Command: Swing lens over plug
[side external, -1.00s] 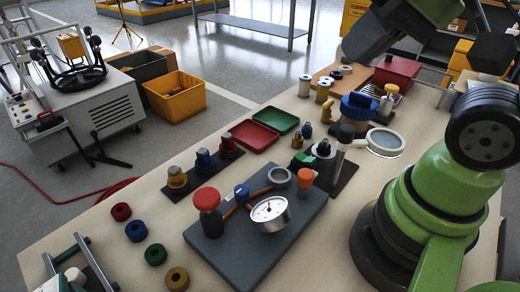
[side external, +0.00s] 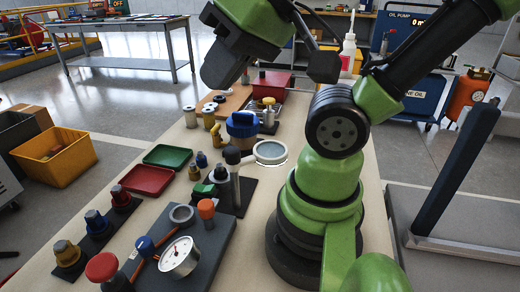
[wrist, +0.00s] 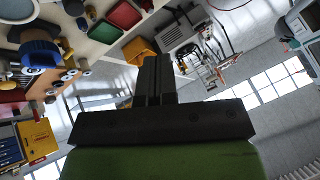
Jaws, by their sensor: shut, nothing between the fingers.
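The lens (side external: 270,152) is a round clear disc in a pale ring, level above the table. It sits to the right of a post with a black knob (side external: 233,156). A dark plug-like piece with a green block (side external: 204,190) stands on a dark plate left of the post; I take it for the plug, but cannot be sure. The lens does not lie over it. My gripper (wrist: 153,80) is shut and empty in the wrist view, clear of the table. In the side view its fingers cannot be made out; the dark wrist end hangs high behind the lens.
A blue-lidded pot (side external: 242,124) stands just behind the lens. A grey board with a dial gauge (side external: 180,256) lies in front. Red (side external: 148,180) and green (side external: 168,156) trays are at left, with several capped fittings nearby. My arm base stands right of the lens.

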